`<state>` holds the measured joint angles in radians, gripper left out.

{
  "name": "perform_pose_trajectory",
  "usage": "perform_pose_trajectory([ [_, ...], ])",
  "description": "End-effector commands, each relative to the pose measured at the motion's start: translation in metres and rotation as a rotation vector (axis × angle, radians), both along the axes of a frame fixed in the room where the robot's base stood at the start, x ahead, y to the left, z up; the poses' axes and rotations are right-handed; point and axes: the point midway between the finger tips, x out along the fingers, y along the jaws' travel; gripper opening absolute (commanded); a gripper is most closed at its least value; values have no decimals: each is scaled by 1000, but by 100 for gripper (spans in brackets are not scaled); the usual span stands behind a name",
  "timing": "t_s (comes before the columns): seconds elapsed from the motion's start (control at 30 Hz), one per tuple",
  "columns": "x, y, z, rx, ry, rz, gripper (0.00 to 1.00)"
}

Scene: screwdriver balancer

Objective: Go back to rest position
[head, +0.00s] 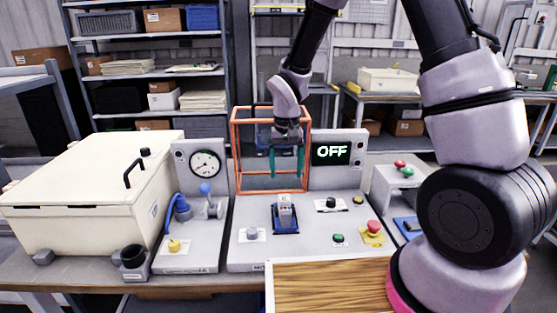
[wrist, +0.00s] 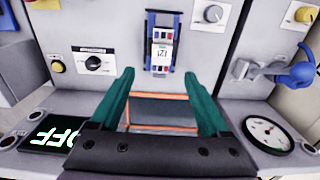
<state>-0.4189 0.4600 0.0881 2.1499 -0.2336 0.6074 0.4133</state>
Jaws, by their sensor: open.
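My gripper (head: 287,162) hangs in front of the orange frame (head: 234,150) at the back of the middle panel, its green fingers pointing down. In the wrist view my gripper (wrist: 160,90) has its two green fingers spread apart, with nothing between them but a view of the panel and the orange frame (wrist: 165,128). The blue holder (head: 285,228) with a grey-white block in it stands on the panel, in front of and below the fingers, apart from them. In the wrist view the holder (wrist: 150,45) is beyond the fingertips.
A cream lidded box (head: 70,215) stands at the left. A gauge (head: 205,163) and a blue-handled valve (head: 178,207) are beside it. A display (head: 331,152) reads OFF. A red button (head: 373,226) is at the right. A wooden board (head: 330,285) lies in front.

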Motion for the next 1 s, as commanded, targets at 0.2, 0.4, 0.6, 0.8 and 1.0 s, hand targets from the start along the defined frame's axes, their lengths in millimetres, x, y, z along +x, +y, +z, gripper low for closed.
perform_pose_trajectory([
  [0.2, 4, -39, 80, 50, -97, -76, 80],
  [0.4, -16, -87, 161, 109, -206, -158, 80],
  [0.6, -54, -129, 226, 168, -318, -235, 80],
  [0.8, -103, -161, 273, 226, -438, -297, 80],
  [1.0, -143, -177, 296, 268, -529, -334, 80],
])
